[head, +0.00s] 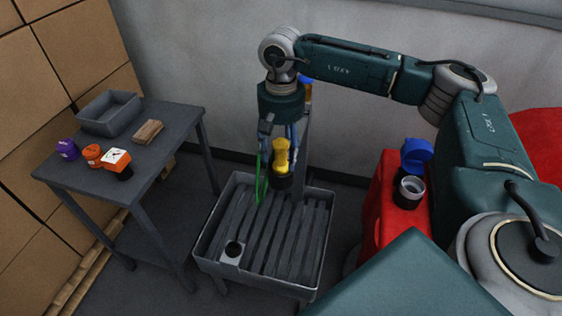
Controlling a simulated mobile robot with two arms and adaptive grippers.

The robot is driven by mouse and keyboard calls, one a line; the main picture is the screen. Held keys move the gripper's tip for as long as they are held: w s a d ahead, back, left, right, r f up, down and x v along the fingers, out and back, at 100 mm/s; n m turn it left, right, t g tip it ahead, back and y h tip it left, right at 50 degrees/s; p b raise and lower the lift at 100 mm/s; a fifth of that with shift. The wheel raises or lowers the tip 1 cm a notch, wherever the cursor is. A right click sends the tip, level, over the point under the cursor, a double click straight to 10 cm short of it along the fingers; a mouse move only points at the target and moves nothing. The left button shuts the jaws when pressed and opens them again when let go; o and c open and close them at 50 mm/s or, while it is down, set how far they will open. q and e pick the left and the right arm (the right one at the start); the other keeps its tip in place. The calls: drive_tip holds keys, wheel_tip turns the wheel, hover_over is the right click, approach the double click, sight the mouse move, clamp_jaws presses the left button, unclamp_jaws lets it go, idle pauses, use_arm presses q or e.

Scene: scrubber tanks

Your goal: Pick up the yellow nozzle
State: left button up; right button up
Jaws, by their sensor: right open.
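The yellow nozzle (282,155) stands upright with a dark base below it, at the back of a grey slatted basin. My right gripper (280,145) points down from above at the nozzle. Its fingers are open, and the nozzle's upper part shows between or just in front of them; I cannot tell whether they touch it. A thin green loop (262,180) hangs just left of the nozzle. My left gripper is not in view.
A red tank (380,205) with an open blue lid (417,152) stands right.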

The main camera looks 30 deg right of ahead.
drive_tip(key=shift+f, duration=0.25)
drive_tip(key=c, duration=1.3)
drive_tip(key=shift+r, duration=0.2)
